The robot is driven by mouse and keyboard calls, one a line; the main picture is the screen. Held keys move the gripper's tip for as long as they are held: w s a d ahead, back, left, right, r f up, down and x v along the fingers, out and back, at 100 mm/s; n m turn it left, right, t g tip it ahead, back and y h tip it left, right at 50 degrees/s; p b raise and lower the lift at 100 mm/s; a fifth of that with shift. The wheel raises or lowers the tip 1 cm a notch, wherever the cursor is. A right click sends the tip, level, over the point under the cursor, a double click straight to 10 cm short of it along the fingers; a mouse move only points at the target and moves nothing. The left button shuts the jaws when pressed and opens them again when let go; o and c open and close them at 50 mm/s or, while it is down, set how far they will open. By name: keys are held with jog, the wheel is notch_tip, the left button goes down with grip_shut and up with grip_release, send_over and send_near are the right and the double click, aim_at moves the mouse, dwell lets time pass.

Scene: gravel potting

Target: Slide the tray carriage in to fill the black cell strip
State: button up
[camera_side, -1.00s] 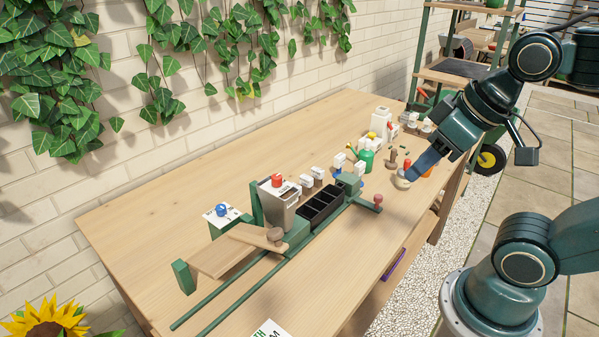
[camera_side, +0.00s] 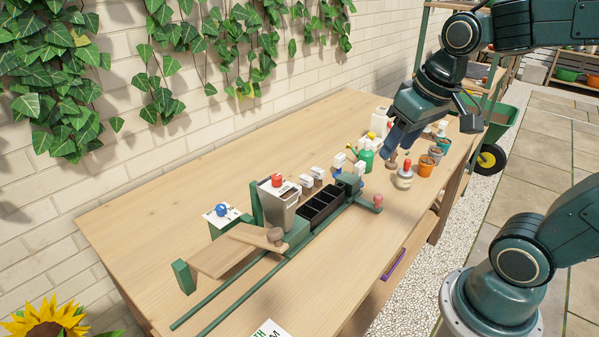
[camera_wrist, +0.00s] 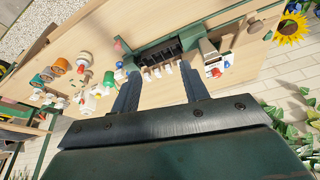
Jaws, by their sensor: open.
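The black cell strip (camera_side: 322,206) sits in the green tray carriage beside a grey hopper (camera_side: 279,208). Its cells look dark and empty in the side view. The carriage has a pink-red knob (camera_side: 377,200) at its right end. The green rails (camera_side: 232,296) run to the lower left under the hopper. My gripper (camera_side: 390,150) is in the air above the far right part of the table, apart from the carriage. It is open and empty. In the wrist view its two fingers (camera_wrist: 160,92) are apart, with the strip (camera_wrist: 158,55) beyond them.
A wooden chute (camera_side: 232,255) stands left of the hopper. A white jar (camera_side: 404,178) and terracotta pots (camera_side: 427,166) stand at the right.

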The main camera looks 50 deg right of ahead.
jog(key=w+d+f+m+g, duration=0.2)
jog(key=w+d+f+m, duration=0.15)
jog(key=w+d, duration=0.4)
jog(key=m+g, duration=0.2)
jog(key=m, duration=0.1)
send_over(379, 196)
notch_tip(379, 196, down, 9)
jog(key=shift+r+y, duration=0.1)
jog(key=shift+y, duration=0.2)
jog(key=shift+f, duration=6.9)
jog(key=shift+c, duration=0.3)
grip_shut()
